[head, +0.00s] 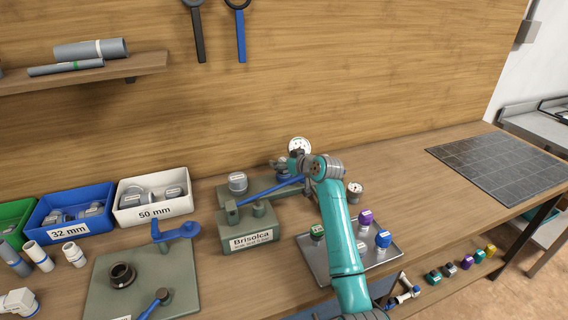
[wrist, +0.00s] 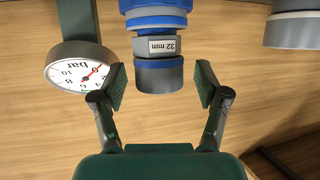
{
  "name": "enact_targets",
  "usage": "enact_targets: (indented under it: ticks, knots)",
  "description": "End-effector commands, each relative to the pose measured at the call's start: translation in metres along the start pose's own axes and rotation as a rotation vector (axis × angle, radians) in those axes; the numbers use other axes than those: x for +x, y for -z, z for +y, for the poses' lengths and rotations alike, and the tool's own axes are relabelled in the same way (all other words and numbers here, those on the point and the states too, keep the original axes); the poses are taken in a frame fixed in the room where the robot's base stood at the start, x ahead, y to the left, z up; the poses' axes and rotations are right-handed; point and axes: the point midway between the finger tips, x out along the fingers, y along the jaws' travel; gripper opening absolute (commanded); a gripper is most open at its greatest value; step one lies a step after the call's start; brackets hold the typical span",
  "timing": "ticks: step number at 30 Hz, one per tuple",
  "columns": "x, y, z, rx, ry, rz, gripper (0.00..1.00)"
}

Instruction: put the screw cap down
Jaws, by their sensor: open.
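In the wrist view a grey cap-like piece labelled 32 mm (wrist: 157,72) sits at the end of a blue-ringed fitting (wrist: 156,14). I cannot tell for sure that this is the screw cap. My gripper (wrist: 160,82) is open, with one finger on each side of this piece and a visible gap on both sides. In the head view my gripper (head: 300,163) is at the manifold near the wooden back panel. My arm and wrist hide the piece there.
A pressure gauge (wrist: 78,69) is close to the left finger, and another grey fitting (wrist: 292,30) is at upper right. A metal tray (head: 345,262) bears several coloured-top parts. The Brisolca block (head: 250,238) stands left of my arm. The bench (head: 420,185) is clear toward the dark mat (head: 500,165).

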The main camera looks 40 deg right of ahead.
Motion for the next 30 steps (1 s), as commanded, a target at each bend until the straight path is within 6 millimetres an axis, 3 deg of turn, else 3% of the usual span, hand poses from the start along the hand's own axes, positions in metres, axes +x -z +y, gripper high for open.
enact_targets:
  ticks: [1, 8, 11, 20, 30]
  knots:
    - [0.0, 0.0, 0.0, 0.0, 0.0, 0.0, 0.74]
    - [0.0, 0.0, 0.0, 0.0, 0.0, 0.0, 0.16]
    - [0.0, 0.0, 0.0, 0.0, 0.0, 0.0, 0.11]
    - [-0.003, 0.008, 0.0, -0.001, 0.0, 0.001, 0.11]
    - [-0.026, 0.063, 0.0, -0.002, 0.0, 0.003, 0.11]
